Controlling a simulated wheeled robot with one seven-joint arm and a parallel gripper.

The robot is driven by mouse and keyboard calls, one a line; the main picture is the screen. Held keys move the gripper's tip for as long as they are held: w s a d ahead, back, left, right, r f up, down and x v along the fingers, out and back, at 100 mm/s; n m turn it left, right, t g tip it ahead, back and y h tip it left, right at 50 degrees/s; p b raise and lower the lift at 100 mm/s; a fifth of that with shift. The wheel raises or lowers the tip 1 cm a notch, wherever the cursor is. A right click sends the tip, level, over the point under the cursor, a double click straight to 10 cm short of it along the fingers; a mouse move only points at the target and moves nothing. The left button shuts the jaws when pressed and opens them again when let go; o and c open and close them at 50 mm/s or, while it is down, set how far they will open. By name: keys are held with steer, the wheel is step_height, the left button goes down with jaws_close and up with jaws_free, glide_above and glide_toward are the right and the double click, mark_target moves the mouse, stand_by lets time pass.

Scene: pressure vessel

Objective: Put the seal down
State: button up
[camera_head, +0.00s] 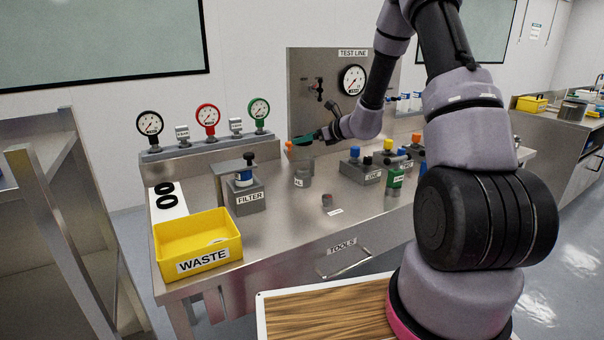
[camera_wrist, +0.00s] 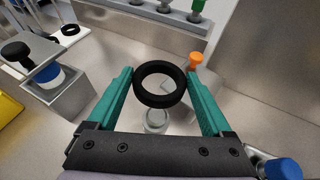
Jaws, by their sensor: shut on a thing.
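A black ring seal (camera_wrist: 160,101) sits between the green fingertips of my gripper (camera_wrist: 160,76) in the wrist view. The fingers touch it from both sides, and it is held up off the bench. A small grey cylinder (camera_wrist: 157,122) shows below and partly behind the seal. In the head view my gripper (camera_head: 308,138) is above the bench, over a metal cylinder with a white label (camera_head: 303,173); the seal is too small to make out there. More black rings (camera_head: 166,201) lie on a white strip (camera_head: 177,210) at the bench's left end.
A yellow WASTE bin (camera_head: 203,258) stands at the front left, beside the FILTER block (camera_head: 248,198). Gauges (camera_head: 208,119) line the back, and the TEST LINE panel (camera_head: 312,65) stands behind my gripper. Valve blocks (camera_head: 360,173) stand to the right. The front middle is mostly bare.

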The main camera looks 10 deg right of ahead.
mark_target(306, 170)
steer(key=f, duration=0.9)
steer(key=shift+w+f, duration=0.25)
steer(key=shift+f, duration=0.15)
steer(key=shift+f, duration=0.55)
steer(key=o, duration=1.1)
